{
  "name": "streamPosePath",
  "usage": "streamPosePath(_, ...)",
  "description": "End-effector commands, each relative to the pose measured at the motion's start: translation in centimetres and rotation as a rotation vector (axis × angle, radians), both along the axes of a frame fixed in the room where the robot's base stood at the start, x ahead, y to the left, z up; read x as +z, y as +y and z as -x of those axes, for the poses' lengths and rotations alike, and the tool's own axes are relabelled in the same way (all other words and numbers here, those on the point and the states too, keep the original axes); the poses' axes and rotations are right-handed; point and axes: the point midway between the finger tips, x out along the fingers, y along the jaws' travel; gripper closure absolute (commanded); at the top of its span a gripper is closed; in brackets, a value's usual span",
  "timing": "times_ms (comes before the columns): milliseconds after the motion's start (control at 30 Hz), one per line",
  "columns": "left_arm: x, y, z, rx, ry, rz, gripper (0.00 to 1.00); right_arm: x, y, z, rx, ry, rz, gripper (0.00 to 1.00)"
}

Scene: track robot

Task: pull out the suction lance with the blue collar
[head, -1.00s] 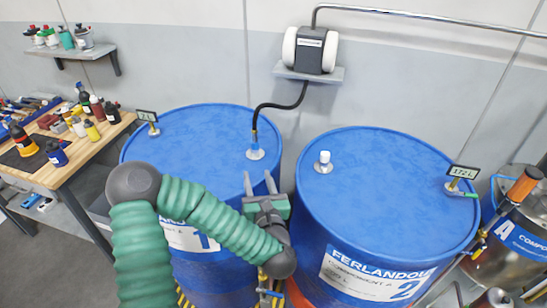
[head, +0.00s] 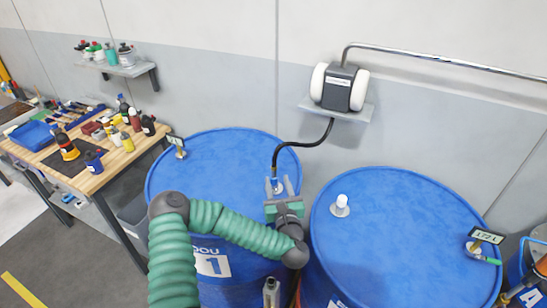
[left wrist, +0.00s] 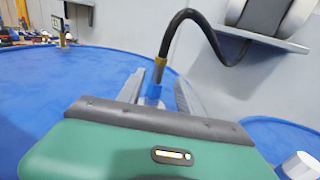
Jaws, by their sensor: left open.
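The suction lance (head: 274,172) stands upright in the top of blue drum 1 (head: 215,155), with a black hose running from it. My left gripper (head: 278,183) is open at the lance. In the left wrist view its two fingers (left wrist: 158,92) stand on either side of the collar. I cannot tell whether they touch it. The lance's lower part is hidden in the drum. My right gripper is not in view.
The black hose (head: 308,144) rises to a grey and white wall unit (head: 340,88). Blue drum 2 (head: 400,230) stands close on the right, with a white cap (head: 341,203) and a level display (head: 487,236). A cluttered workbench (head: 105,180) is at the left.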

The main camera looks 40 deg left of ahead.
Motion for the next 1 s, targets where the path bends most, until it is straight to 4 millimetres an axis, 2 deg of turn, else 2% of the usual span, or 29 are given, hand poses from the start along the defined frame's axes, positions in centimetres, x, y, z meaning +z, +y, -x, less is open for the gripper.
streamPosePath(200, -0.1, 4.2, -3.1, 0.003, 0.0, 0.0, 0.58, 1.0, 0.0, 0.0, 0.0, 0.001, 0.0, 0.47)
streamPosePath(333, -0.2, 5.9, -4.6, 0.001, 0.001, 0.002, 0.58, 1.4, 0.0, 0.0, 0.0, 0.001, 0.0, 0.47)
streamPosePath(500, -0.3, 6.8, -5.3, -0.001, 0.001, 0.002, 0.58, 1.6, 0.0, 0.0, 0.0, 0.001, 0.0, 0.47)
streamPosePath(733, -0.3, 6.7, -5.3, -0.001, 0.001, 0.002, 0.58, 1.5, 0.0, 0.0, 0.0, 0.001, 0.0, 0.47)
streamPosePath(1000, -0.3, 6.7, -5.3, -0.001, 0.0, 0.002, 0.93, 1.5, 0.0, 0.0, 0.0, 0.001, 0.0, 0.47)
